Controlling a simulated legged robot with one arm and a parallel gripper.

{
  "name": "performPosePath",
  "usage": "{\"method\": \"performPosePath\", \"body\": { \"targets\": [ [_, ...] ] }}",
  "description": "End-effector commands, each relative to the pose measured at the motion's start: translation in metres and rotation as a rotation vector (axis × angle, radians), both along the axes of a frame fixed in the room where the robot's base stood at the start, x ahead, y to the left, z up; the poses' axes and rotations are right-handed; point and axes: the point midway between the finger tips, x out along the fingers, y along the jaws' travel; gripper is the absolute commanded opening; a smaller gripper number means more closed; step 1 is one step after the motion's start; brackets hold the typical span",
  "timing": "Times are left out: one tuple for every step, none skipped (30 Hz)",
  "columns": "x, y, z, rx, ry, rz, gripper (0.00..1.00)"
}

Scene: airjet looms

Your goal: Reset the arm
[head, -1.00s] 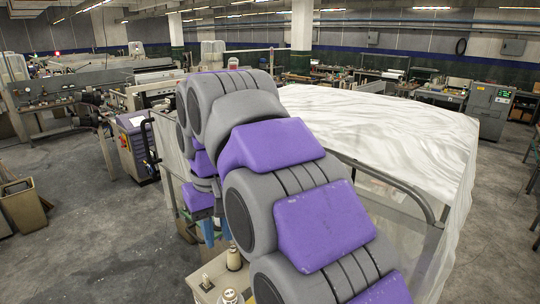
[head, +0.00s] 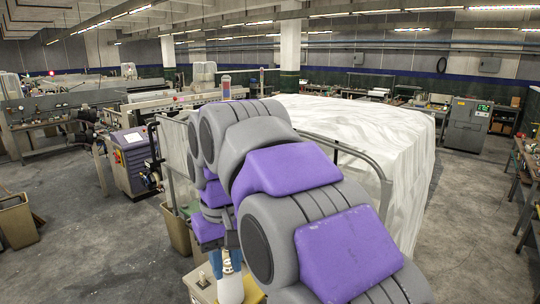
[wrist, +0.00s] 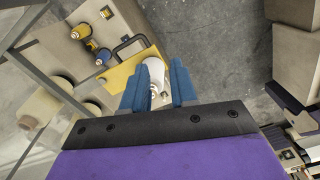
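My gripper (wrist: 166,72) has two blue fingers that stand apart with a gap between them in the wrist view. A white cone (wrist: 153,75) shows in and beyond that gap. I cannot tell if the fingers touch it. In the head view my gripper (head: 227,262) points down, low at the centre-left, just above the white cone (head: 230,290). My grey and purple arm is folded and fills the middle of the head view, hiding what lies behind it.
A metal frame (head: 345,150) and a white cloth-covered stack (head: 385,140) stand beside my arm. A bin (head: 15,222) is at left. Floor (head: 90,255) at left is clear.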

Motion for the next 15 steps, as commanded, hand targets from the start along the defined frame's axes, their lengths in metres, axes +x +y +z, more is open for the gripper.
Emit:
{"method": "performPosePath", "body": {
  "targets": [
    [-0.004,-0.007,-0.010,-0.002,0.000,-0.012,0.27],
    [-0.006,-0.010,-0.014,-0.002,0.001,-0.018,0.27],
    [-0.009,-0.015,-0.020,-0.004,0.002,-0.028,0.27],
    [-0.011,-0.019,-0.026,-0.007,0.006,-0.035,0.27],
    [-0.014,-0.024,-0.032,-0.009,0.010,-0.043,0.27],
    [-0.017,-0.030,-0.040,-0.012,0.013,-0.055,0.27],
    [-0.019,-0.035,-0.046,-0.012,0.014,-0.064,0.27],
    [-0.021,-0.041,-0.053,-0.013,0.015,-0.075,0.27],
    [-0.026,-0.050,-0.066,-0.015,0.020,-0.090,0.27],
    [-0.029,-0.057,-0.076,-0.017,0.023,-0.103,0.27],
    [-0.034,-0.065,-0.086,-0.019,0.027,-0.118,0.27],
    [-0.042,-0.077,-0.102,-0.023,0.035,-0.138,0.27],
    [-0.047,-0.085,-0.112,-0.024,0.036,-0.153,0.27],
    [-0.053,-0.094,-0.124,-0.025,0.040,-0.169,0.27],
    [-0.063,-0.104,-0.139,-0.027,0.045,-0.189,0.27]
  ]
}}
